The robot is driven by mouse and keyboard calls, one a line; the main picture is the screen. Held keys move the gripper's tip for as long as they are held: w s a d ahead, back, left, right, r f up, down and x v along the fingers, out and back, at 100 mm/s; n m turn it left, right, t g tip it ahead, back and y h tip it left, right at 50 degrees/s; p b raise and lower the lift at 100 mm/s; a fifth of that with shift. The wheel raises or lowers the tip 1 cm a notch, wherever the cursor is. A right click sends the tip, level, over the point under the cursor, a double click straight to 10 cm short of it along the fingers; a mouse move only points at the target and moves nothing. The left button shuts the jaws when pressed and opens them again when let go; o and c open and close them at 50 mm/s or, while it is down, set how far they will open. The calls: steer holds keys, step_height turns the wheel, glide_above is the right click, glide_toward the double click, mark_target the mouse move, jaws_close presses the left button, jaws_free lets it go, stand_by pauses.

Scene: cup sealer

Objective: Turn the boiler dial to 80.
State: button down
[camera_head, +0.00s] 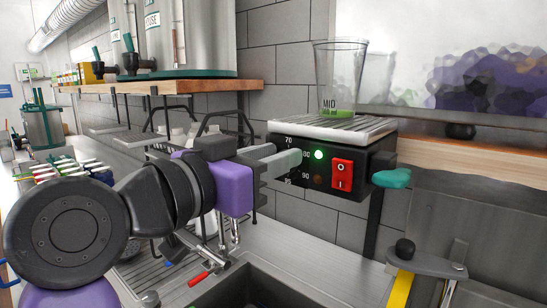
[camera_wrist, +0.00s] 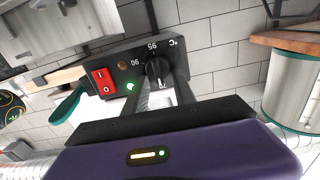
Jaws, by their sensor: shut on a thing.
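The black boiler box (camera_head: 325,194) has a slatted light top, a red rocker switch (camera_head: 342,174), a lit green lamp and a dull amber lamp. The boiler dial (camera_wrist: 157,69) is a round black knob with a white pointer line, seen upside down below the 95 and 90 marks in the wrist view. My gripper (camera_head: 293,160) reaches the box front from the left and is shut on the dial, a grey finger on each side (camera_wrist: 165,90). The fingers hide the dial in the head view, and I cannot tell the exact reading.
A clear cup marked MID (camera_head: 340,75) stands on the box top. A teal handle (camera_head: 391,178) sticks out at the box's right end. A wire rack (camera_head: 190,125) is behind my wrist, with a steel sink (camera_head: 270,275) below. Steel urns stand on the wooden shelf (camera_head: 200,87).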

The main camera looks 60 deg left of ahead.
steer(key=shift+f, duration=0.1)
steer(key=shift+w+d+f+m+b, duration=0.1)
steer(key=shift+d+m+b, duration=0.1)
steer(key=shift+m+b, duration=1.75)
steer(key=shift+w+d+f+m+b, duration=0.1)
steer(key=shift+d+m+b, duration=0.1)
steer(key=shift+m+b, duration=1.75)
steer(key=shift+d+f+m+b, duration=0.1)
steer(key=shift+d+m+b, duration=0.1)
steer(key=shift+m+b, duration=1.75)
steer(key=c, duration=1)
jaws_free()
steer(key=shift+c, duration=0.2)
